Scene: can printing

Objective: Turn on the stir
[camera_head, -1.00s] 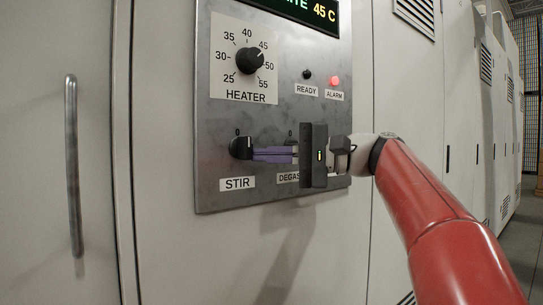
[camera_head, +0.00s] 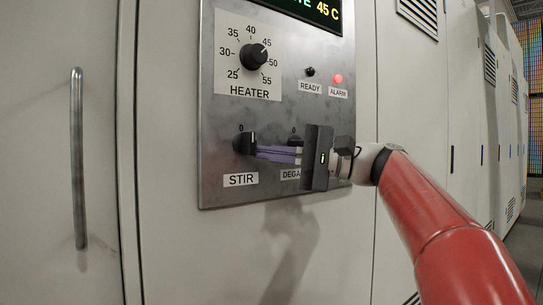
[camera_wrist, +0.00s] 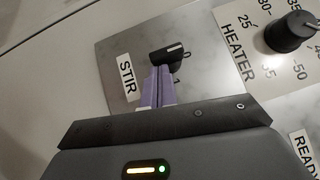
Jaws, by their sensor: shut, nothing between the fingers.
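The black STIR knob (camera_head: 244,143) sits at the lower left of the grey control panel, with its white mark pointing up at 0. In the wrist view the knob (camera_wrist: 167,53) has its mark toward the 0, and a 1 shows beside it. My gripper (camera_head: 257,152) is shut and empty, its purple fingers pointing left with the tips at the right side of the knob. In the wrist view the fingertips (camera_wrist: 161,70) meet the knob's lower edge; I cannot tell whether they touch it. The STIR label (camera_head: 241,180) is below the knob.
The HEATER dial (camera_head: 254,57) is above, near 45. The DEGAS knob (camera_head: 295,139) is behind my gripper and partly hidden. The READY lamp (camera_head: 310,72) is dark and the ALARM lamp (camera_head: 338,78) is red. A vertical door handle (camera_head: 78,158) stands at left.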

